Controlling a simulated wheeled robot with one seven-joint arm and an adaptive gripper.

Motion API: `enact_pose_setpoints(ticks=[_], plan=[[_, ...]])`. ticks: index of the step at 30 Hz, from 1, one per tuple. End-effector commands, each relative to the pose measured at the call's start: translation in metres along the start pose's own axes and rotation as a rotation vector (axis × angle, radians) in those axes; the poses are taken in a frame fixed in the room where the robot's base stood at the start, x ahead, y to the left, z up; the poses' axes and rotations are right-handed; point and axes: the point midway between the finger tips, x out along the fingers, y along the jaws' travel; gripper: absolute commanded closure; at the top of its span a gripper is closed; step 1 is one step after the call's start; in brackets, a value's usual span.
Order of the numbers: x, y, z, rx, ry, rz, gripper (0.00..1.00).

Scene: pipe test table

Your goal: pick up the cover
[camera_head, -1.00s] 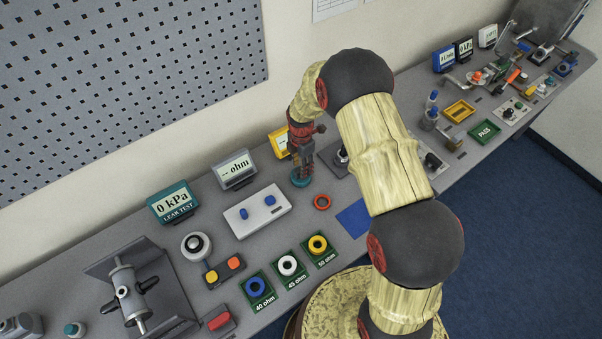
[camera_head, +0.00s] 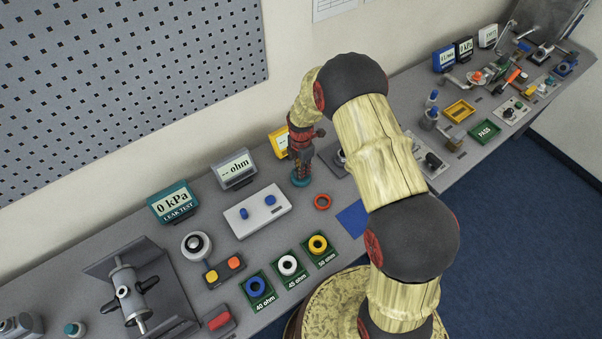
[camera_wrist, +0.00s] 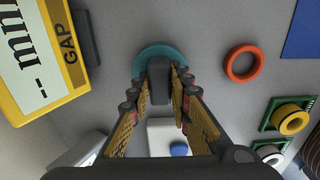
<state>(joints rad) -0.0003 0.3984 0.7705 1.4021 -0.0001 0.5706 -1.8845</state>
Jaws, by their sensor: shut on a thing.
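The cover (camera_head: 300,181) is a teal round disc on the grey table, below my gripper (camera_head: 301,172). In the wrist view the cover's teal rim (camera_wrist: 158,50) shows past the fingertips, with a dark upright grip (camera_wrist: 159,82) in its middle. My gripper (camera_wrist: 163,92) points down and is shut on this dark grip. The fingers hide part of the disc. The cover is at or very near the table top; I cannot tell if it touches.
An orange-red ring (camera_head: 322,201) lies to the right of the cover. A white box with blue knobs (camera_head: 257,211) is at left. A yellow gap display (camera_head: 279,143) stands behind, an ohm display (camera_head: 236,168) left of it. A blue mat (camera_head: 353,219) lies at right.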

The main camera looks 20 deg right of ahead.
Motion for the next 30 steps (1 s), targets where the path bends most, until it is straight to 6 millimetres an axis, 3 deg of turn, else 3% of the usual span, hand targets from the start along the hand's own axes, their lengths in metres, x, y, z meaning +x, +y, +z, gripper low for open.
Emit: enact_pose_setpoints(ticks=[3, 17, 25, 30], plan=[[0.000, 0.000, 0.000, 0.000, 0.000, 0.000, 1.00], [-0.004, 0.001, 0.000, 0.000, 0.000, 0.001, 1.00], [-0.035, 0.000, -0.001, 0.000, -0.001, 0.003, 1.00], [-0.067, -0.021, -0.018, -0.002, -0.001, 0.005, 1.00]])
